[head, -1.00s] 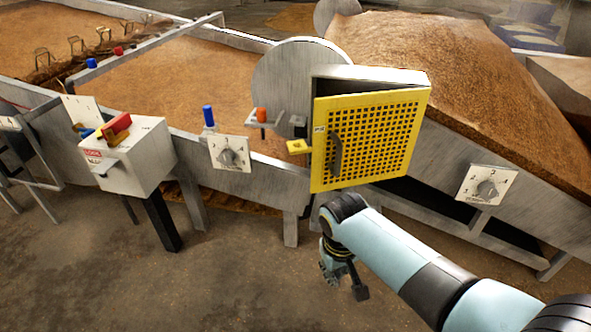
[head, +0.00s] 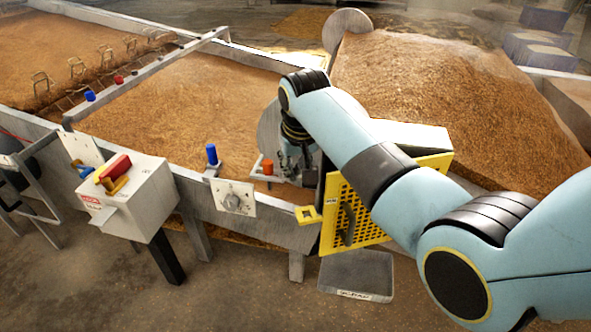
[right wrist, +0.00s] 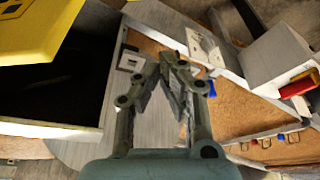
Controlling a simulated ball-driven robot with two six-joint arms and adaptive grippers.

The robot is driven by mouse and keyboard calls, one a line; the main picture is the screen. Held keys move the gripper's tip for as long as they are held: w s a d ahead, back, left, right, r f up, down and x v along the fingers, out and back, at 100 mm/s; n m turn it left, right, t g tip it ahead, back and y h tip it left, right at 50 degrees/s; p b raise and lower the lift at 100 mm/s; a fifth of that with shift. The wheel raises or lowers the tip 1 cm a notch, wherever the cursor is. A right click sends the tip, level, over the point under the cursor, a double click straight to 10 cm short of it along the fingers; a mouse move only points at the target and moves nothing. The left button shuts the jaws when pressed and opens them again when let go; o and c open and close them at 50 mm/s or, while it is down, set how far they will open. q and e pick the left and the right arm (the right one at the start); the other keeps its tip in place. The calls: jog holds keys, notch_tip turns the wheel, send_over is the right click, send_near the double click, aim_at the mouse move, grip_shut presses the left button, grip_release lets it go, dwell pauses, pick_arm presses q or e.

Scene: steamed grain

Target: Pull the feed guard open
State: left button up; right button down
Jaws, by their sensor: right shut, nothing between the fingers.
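The feed guard is a yellow perforated panel (head: 338,228) with a dark upright handle (head: 349,222) on the front of a grey box, partly hidden by my right arm in the head view. In the right wrist view its yellow corner (right wrist: 35,30) stands apart from the box, whose dark inside (right wrist: 50,95) shows through the gap. A yellow tab (head: 308,214) sticks out at its left. My right gripper (head: 296,172) is shut and empty, left of the guard near the grey disc (head: 268,125). Its fingers (right wrist: 174,62) meet in the wrist view. My left gripper is out of view.
An orange knob (head: 267,167), a blue knob (head: 212,154) and a dial plate (head: 234,199) are left of the gripper. A white switch box (head: 135,200) stands further left. Grain beds (head: 180,100) lie behind. A grey tray (head: 357,277) is on the floor below the guard.

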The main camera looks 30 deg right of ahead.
jog(key=a+b+x, duration=0.1)
jog(key=b+x, duration=0.2)
jog(key=x, duration=0.6)
jog(key=s+p, duration=0.1)
jog(key=s, duration=0.1)
jog(key=s+r+p, duration=0.1)
jog(key=s, duration=0.1)
jog(key=shift+p, duration=0.3)
jog(key=shift+f, duration=0.1)
